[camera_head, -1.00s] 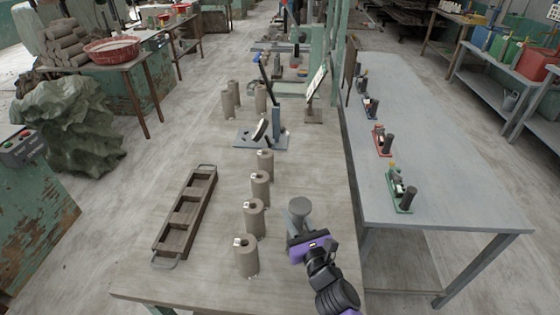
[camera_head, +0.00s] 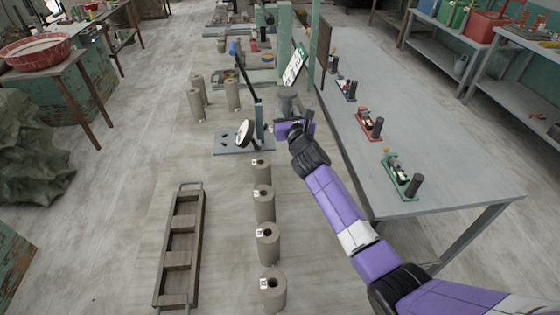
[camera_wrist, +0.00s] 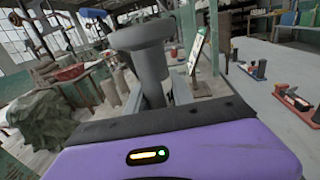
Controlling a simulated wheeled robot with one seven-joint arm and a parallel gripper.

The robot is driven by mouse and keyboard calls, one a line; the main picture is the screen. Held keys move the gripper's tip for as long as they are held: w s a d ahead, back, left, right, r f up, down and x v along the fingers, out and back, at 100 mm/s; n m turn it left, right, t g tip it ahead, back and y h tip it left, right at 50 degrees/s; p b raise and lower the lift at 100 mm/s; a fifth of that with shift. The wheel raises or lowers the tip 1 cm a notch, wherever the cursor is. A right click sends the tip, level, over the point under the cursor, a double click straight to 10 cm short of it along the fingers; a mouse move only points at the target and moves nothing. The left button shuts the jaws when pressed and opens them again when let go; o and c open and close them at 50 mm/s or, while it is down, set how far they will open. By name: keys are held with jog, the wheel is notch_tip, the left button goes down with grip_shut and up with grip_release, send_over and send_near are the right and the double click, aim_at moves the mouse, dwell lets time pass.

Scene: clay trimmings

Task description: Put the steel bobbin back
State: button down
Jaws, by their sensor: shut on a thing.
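The steel bobbin (camera_head: 287,94) is a grey spool with a wide flat top and narrower stem. It is upright in my gripper (camera_head: 291,122), which is shut on it above the far part of the wooden table. In the wrist view the bobbin (camera_wrist: 148,62) rises from behind the dark edge of my gripper, and its lower end is hidden. Just left of my gripper in the head view is a grey stand (camera_head: 234,143) with a post, a lever and a round dial-like disc. I cannot tell whether the bobbin touches anything below.
Several clay cylinders (camera_head: 264,204) stand in a row down the table, and more (camera_head: 232,95) stand behind the stand. A wooden slotted tray (camera_head: 181,240) lies at left. A tilted white board (camera_head: 295,65) stands behind my gripper. The grey table (camera_head: 370,100) at right holds small devices.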

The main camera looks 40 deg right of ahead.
notch_tip(320, 180, down, 18)
jog(key=b, duration=1.1)
jog(key=shift+a+f+b, duration=0.1)
jog(key=shift+b, duration=0.3)
jog(key=shift+f, duration=0.2)
jog(key=c, duration=1.1)
grip_release()
jog(key=shift+r, duration=0.1)
jog(key=shift+s+r, duration=0.1)
jog(key=shift+s, duration=0.05)
jog(key=p+v, duration=0.3)
jog(key=v, duration=0.8)
jog(key=shift+s+a, duration=0.15)
jog(key=shift+s, duration=0.2)
